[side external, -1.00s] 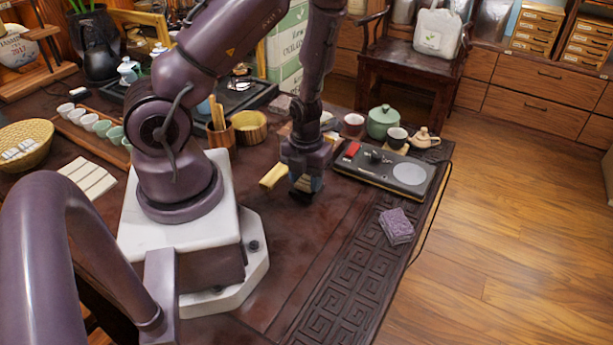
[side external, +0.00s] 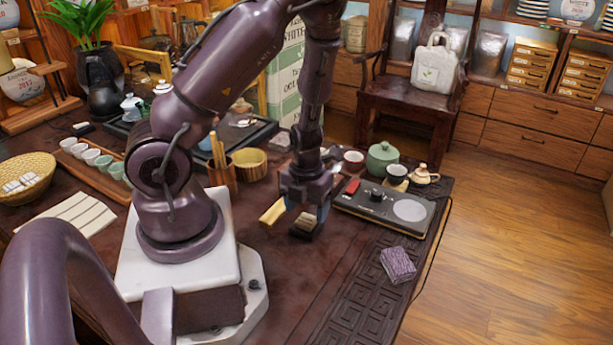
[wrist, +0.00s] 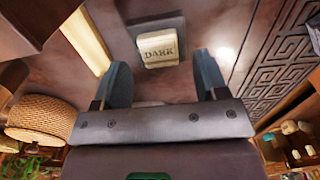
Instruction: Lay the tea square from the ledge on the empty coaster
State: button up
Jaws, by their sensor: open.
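In the wrist view, a small cream block (wrist: 158,46) marked "DARK" sits on a small dark base on the table. It lies just beyond my gripper (wrist: 164,78), whose two blue-grey fingers stand wide apart with nothing between them. In the side view my gripper (side external: 313,216) hangs low over the table, above a small dark piece (side external: 304,229). A pale yellow bar (side external: 272,212) lies just left of it, and it also shows in the wrist view (wrist: 86,42). I cannot tell which piece is the ledge or the empty coaster.
A flat black device (side external: 362,205) with a grey disc lies right of my gripper. A purple patterned block (side external: 398,264) sits near the table's right edge. A green lidded pot (side external: 382,159) and cups stand behind.

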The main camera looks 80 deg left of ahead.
aim_at(307, 219)
notch_tip(307, 219, up, 9)
jog(key=w+d+r+m+t+h, duration=0.25)
jog(key=d+r+m, duration=0.8)
jog(key=m, duration=1.05)
jog(key=s+d+r+m+t+y, duration=0.1)
jog(key=s+r+m, duration=0.2)
jog(key=m, duration=0.9)
jog(key=s+d+r+m+t+y, duration=0.1)
jog(key=s+r+m+t, duration=0.1)
jog(key=r+m, duration=0.6)
jog(key=shift+s+d+r+m, duration=0.15)
jog(key=shift+s+m, duration=0.3)
jog(key=shift+m, duration=1.75)
jog(key=shift+y, duration=0.25)
